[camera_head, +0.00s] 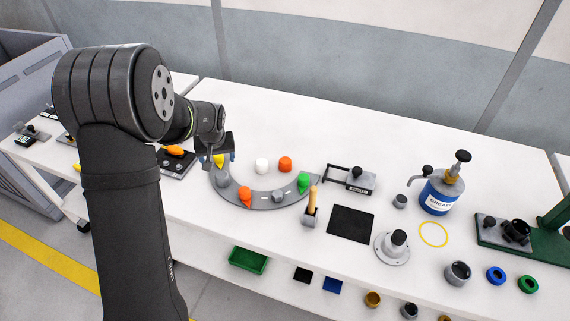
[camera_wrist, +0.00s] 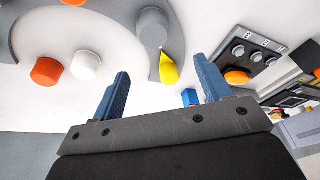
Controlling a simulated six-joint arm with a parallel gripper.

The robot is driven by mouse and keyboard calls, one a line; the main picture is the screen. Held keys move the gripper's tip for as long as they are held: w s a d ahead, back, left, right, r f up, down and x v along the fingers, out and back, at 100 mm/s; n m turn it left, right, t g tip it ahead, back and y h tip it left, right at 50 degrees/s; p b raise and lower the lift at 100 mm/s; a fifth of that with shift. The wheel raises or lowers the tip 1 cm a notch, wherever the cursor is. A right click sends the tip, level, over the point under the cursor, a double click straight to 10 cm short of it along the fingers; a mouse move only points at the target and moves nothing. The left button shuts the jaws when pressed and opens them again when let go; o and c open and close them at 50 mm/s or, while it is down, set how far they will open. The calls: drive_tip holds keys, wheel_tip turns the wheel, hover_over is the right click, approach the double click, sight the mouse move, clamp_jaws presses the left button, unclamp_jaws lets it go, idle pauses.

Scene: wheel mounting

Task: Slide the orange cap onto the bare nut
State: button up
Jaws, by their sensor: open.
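The loose orange cap (camera_head: 285,163) stands on the white table behind the curved grey plate (camera_head: 262,200); it also shows at the left of the wrist view (camera_wrist: 47,70). The plate carries two grey round pieces, one at its left (camera_head: 222,179) and one near its front right (camera_head: 278,195). I cannot tell which is the bare nut. The left grey piece also shows in the wrist view (camera_wrist: 153,25), beside a yellow pointed cap (camera_wrist: 168,68). My gripper (camera_wrist: 162,80) is open and empty, over the plate's left end, well left of the orange cap in the head view.
A white cap (camera_head: 261,165) stands just left of the orange cap. An orange pointed cap (camera_head: 245,195) and a green one (camera_head: 303,181) are on the plate. A wooden-handled tool (camera_head: 311,203) stands to the right. A control box (camera_wrist: 240,55) is near my gripper. The table behind the caps is clear.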

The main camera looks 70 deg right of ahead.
drive_tip(key=s+d+r+m+g+y, duration=0.1)
drive_tip(key=s+d+r+m, duration=0.3)
drive_tip(key=s+d+m, duration=0.35)
wheel_tip(320, 180, up, 4)
drive_tip(key=m+g+y, duration=0.1)
drive_tip(key=m, duration=0.3)
hover_over(285, 160)
drive_tip(key=f, duration=1.1)
drive_tip(key=shift+w+a+f, duration=0.2)
drive_tip(key=shift+f, duration=0.1)
drive_tip(key=shift+n, duration=0.25)
drive_tip(key=shift+s+d+f, duration=0.15)
drive_tip(key=shift+f, duration=1.25)
drive_tip(key=shift+s+d+f, duration=0.1)
drive_tip(key=shift+f, duration=1.25)
drive_tip(key=c, duration=1.1)
